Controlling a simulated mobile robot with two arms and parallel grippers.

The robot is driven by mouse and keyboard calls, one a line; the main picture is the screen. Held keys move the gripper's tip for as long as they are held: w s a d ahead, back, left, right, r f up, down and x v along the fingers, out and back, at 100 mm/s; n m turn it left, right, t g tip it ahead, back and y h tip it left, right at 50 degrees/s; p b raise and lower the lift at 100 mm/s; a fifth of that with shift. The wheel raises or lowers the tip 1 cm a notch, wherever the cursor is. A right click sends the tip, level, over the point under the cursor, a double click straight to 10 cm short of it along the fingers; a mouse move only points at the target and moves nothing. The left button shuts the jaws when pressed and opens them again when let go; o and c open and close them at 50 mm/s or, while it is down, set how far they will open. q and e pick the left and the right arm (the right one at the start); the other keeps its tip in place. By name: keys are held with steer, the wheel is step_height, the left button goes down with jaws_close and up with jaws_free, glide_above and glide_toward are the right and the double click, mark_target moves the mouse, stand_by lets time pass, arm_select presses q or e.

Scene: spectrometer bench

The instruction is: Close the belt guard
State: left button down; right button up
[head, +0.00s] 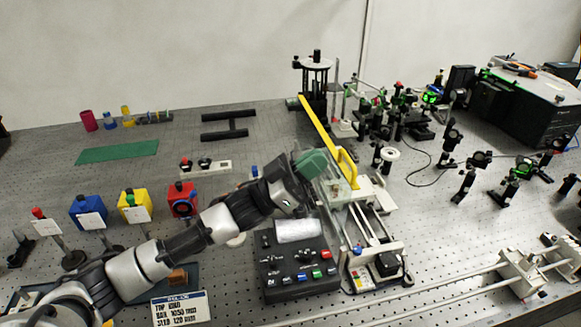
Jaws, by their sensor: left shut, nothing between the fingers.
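Belts and rails (368,222) show in front of the cover. I cannot tell the guard's exact angle. My left arm reaches in from the lower left. My left gripper (311,164) is shut and empty, close to the left side of the guard. I cannot tell whether it touches. My right gripper is not in view.
Blue, yellow and red boxes (134,206) stand at left. Optics on posts (462,175) crowd the right. A green mat (117,152) lies at back left.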

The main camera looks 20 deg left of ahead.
arm_select(q)
steer(key=w+d, duration=0.1)
steer(key=d+f, duration=0.1)
steer(key=shift+w+d+p, duration=0.35)
steer(key=shift+d+p, duration=0.05)
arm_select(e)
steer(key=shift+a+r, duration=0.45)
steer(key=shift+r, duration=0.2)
